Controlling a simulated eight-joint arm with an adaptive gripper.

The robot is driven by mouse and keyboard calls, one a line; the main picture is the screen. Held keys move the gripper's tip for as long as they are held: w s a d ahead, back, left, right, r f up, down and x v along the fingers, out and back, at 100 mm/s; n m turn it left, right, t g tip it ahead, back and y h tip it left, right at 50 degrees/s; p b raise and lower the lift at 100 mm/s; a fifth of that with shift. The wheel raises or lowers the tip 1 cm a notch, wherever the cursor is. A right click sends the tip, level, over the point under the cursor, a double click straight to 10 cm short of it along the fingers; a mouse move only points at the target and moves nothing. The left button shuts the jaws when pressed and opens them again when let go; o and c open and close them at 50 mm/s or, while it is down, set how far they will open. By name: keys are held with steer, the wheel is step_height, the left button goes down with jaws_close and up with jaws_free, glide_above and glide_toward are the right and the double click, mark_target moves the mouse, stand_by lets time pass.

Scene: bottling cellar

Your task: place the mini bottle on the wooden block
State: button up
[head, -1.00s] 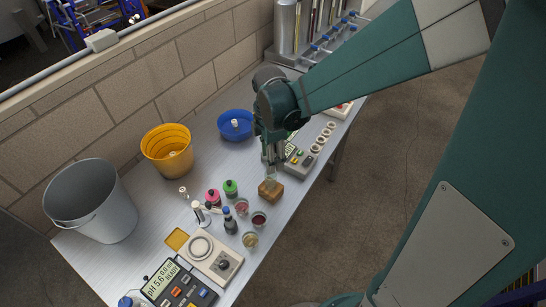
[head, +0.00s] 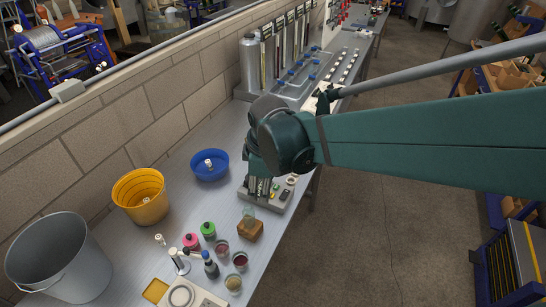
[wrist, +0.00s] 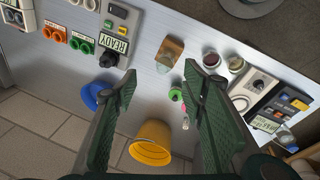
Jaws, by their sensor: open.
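The mini bottle (head: 249,214) is a small, pale, see-through bottle standing upright on the wooden block (head: 250,231), a small brown cube on the bench. In the wrist view the block (wrist: 172,47) lies beyond the gap between my fingers, with the pale bottle (wrist: 165,62) on it. My gripper (wrist: 158,80) is open, with nothing between its fingers. In the head view my gripper (head: 262,189) is behind and above the bottle, apart from it, over the grey meter. My arm hides part of that meter.
A blue bowl (head: 209,165), yellow bucket (head: 140,196) and grey bucket (head: 60,262) stand along the wall.

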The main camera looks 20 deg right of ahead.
steer(key=s+d+r+m+t, duration=0.4)
steer(key=s+r+m, duration=0.4)
steer(key=m, duration=0.5)
steer(key=shift+s+d+t, duration=0.3)
steer(key=shift+s+d, duration=0.4)
steer(key=shift+s, duration=0.5)
steer(key=shift+f, duration=0.1)
step_height(320, 180, down, 6)
steer(key=b, duration=0.6)
steer(key=shift+f+b, duration=0.15)
steer(key=shift+b, duration=0.2)
